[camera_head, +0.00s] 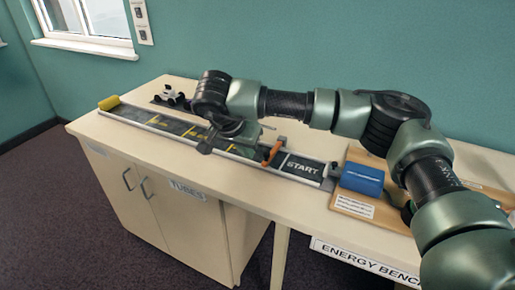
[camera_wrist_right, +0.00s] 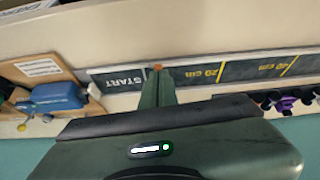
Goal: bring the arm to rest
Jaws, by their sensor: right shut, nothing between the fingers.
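My right arm reaches in from the right across the bench. Its gripper (camera_head: 206,147) hangs over the dark track (camera_head: 168,124), left of the orange-handled gate (camera_head: 272,152). In the wrist view the right gripper (camera_wrist_right: 158,75) has its two green fingers together with nothing held. There the fingers overlap the track (camera_wrist_right: 199,75) between the START panel and the 20 cm mark, and a bit of orange shows at their tips. Whether they touch anything is unclear. My left gripper is not in view.
A blue block (camera_head: 362,179) sits on a wooden board (camera_head: 353,207) at the track's right end. A yellow block (camera_head: 110,103) marks the far left end. A small white-and-black wheeled object (camera_head: 172,96) stands behind the track. The bench front (camera_head: 250,200) is clear.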

